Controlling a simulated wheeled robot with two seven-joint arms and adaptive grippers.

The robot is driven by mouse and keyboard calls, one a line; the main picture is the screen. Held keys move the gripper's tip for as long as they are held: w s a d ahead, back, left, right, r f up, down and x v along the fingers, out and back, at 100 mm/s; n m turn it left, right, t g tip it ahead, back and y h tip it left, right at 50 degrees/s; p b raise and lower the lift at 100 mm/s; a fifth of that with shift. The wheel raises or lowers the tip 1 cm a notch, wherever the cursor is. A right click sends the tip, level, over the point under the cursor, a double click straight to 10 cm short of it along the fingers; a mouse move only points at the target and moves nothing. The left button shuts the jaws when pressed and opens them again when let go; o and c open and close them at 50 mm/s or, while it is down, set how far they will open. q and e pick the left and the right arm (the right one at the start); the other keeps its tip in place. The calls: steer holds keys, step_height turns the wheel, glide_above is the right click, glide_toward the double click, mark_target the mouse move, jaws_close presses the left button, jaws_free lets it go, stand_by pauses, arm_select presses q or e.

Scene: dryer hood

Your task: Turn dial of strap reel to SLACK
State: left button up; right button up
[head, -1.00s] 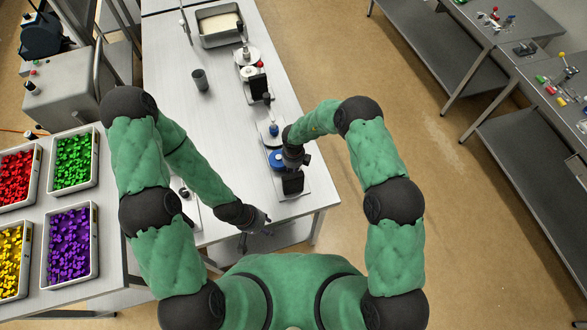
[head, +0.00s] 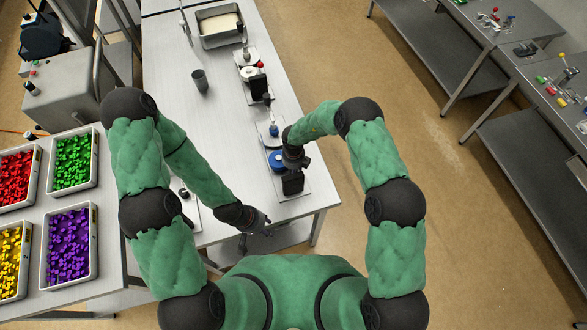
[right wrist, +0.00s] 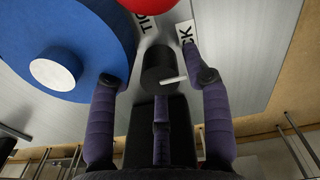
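The strap reel's blue disc (head: 277,160) shows at the near right of the table, partly under my right gripper (head: 294,160). In the right wrist view the blue disc (right wrist: 75,40) fills the left side. The black dial (right wrist: 158,68) lies between the spread fingers of my right gripper (right wrist: 159,78), with a gap on each side. Its white pointer (right wrist: 173,79) points right, towards a partly hidden label ending in "CK" (right wrist: 187,34). A label starting "TI" (right wrist: 145,22) is at the top. My left gripper (head: 257,230) is open and empty near the table's front edge.
A red rounded part (right wrist: 150,3) is close above the dial. A black block (head: 292,182) stands at the reel's near end. Other fixtures (head: 258,85), a dark cup (head: 200,80) and a tray (head: 219,38) stand farther back. The table's middle is clear.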

steer(key=shift+w+r, duration=0.1)
step_height(320, 180, up, 12)
stand_by(0.7)
stand_by(0.5)
